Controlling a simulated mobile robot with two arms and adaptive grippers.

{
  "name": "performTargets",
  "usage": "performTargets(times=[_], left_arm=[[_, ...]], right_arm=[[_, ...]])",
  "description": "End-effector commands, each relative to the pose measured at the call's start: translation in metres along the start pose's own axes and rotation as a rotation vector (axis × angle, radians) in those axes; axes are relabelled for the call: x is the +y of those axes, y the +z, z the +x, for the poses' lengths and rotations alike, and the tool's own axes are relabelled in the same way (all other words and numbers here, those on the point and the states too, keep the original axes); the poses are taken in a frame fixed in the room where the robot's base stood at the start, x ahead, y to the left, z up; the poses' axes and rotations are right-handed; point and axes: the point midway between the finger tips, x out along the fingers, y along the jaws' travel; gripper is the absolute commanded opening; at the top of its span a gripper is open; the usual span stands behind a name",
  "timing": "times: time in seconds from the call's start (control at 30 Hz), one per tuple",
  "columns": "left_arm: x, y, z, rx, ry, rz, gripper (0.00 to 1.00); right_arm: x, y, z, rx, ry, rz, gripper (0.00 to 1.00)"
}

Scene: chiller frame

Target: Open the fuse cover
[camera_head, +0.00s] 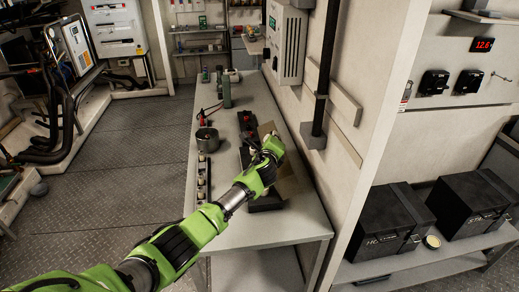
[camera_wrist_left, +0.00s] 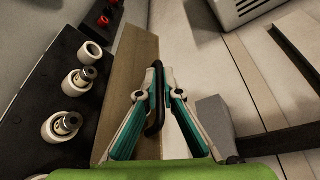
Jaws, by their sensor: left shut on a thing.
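The fuse cover is a tan panel (camera_head: 289,184) at the right side of a black fuse box (camera_head: 246,126) on the grey table. In the left wrist view the cover (camera_wrist_left: 124,72) stands away from the box (camera_wrist_left: 35,95), and white round fuses (camera_wrist_left: 62,126) are exposed beside it. A black handle (camera_wrist_left: 155,127) sits on the cover. My left gripper (camera_head: 272,146) is shut on this handle; its two fingers (camera_wrist_left: 159,75) close from both sides in the wrist view. The arm hides part of the box in the head view. My right gripper is not in view.
A metal pot (camera_head: 207,139) and a row of small fuses (camera_head: 202,180) stand on the table (camera_head: 245,228) left of the box. A wall with a black vertical pipe (camera_head: 323,75) runs close along the right. Two black cases (camera_head: 388,215) sit on a right shelf.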

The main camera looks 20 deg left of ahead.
Motion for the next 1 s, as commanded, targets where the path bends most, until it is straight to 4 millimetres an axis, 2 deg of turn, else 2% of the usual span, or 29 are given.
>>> performTargets(times=[0.03,0.1,0.4,1.0], left_arm=[[-0.009,-0.006,0.005,0.002,0.007,0.032,0.0],[-0.013,-0.012,0.01,0.003,0.025,0.075,0.0],[-0.022,-0.03,0.019,0.003,0.081,0.207,0.0],[-0.022,-0.035,0.022,0.001,0.102,0.254,0.0]], right_arm=[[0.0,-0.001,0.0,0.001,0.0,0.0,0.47],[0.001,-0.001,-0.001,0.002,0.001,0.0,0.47],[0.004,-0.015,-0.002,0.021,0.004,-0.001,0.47],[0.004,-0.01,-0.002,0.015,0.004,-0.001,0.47]])
